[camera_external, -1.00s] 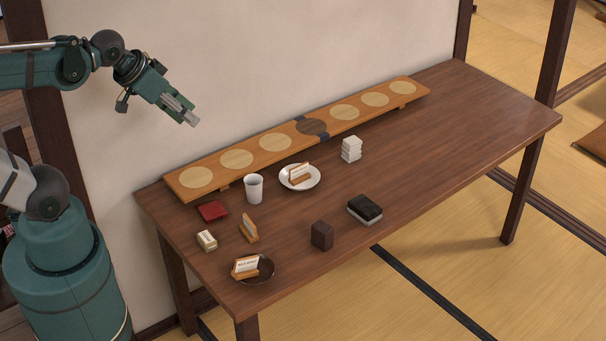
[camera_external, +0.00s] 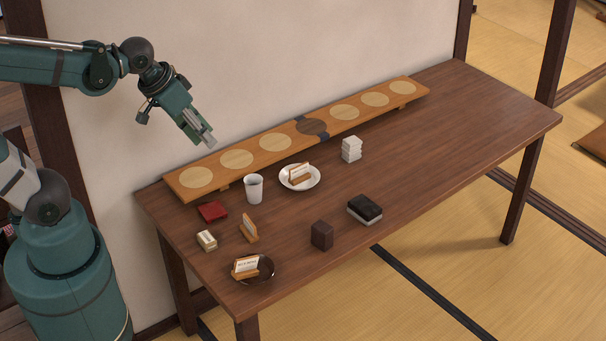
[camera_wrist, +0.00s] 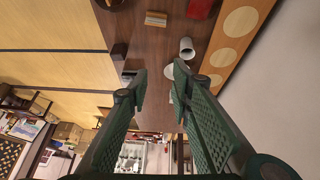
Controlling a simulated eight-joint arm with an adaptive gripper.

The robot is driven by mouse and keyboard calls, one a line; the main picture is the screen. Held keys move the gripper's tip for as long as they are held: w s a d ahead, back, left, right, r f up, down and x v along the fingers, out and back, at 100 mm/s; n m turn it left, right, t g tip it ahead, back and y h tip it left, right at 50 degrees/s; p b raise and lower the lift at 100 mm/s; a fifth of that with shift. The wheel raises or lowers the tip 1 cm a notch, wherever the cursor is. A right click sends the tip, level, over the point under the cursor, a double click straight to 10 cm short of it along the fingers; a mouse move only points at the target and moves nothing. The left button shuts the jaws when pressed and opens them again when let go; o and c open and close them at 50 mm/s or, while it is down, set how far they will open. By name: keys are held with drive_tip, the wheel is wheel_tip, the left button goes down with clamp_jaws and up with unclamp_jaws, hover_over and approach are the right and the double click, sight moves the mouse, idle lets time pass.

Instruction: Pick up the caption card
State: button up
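Three white caption cards in wooden holders are in the external view. One card (camera_external: 299,171) is on a white plate (camera_external: 314,183), one card (camera_external: 249,226) stands directly on the table, and one card (camera_external: 246,264) is on a dark round dish (camera_external: 264,276). I cannot tell which one the task means. A wooden holder (camera_wrist: 155,19) shows at the top of the wrist view. My gripper (camera_external: 205,141) is above the left end of the long board, apart from all cards. In the wrist view my gripper (camera_wrist: 160,82) is open, with nothing between its fingers.
A white cup (camera_external: 253,188), red square item (camera_external: 212,211), small pale block (camera_external: 207,240), dark block (camera_external: 321,235), black-and-white block (camera_external: 364,210) and white stack (camera_external: 351,149) stand on the table. The long board (camera_external: 273,157) lies along the wall. The table's right side is clear.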

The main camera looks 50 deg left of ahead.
drive_tip(key=w+d+f+g+b, duration=0.1)
drive_tip(key=d+f+g+b, duration=0.15)
drive_tip(key=d+f, duration=0.7)
drive_tip(key=g+b, duration=0.1)
drive_tip(key=g, duration=0.2)
hover_over(245, 259)
drive_tip(key=shift+a+f, duration=0.1)
drive_tip(key=shift+f, duration=5.95)
drive_tip(key=shift+f+b, duration=0.55)
drive_tip(key=shift+f, duration=0.75)
drive_tip(key=shift+f+b, duration=0.9)
drive_tip(key=shift+f, duration=1.7)
drive_tip(key=shift+c, duration=0.4)
clamp_jaws()
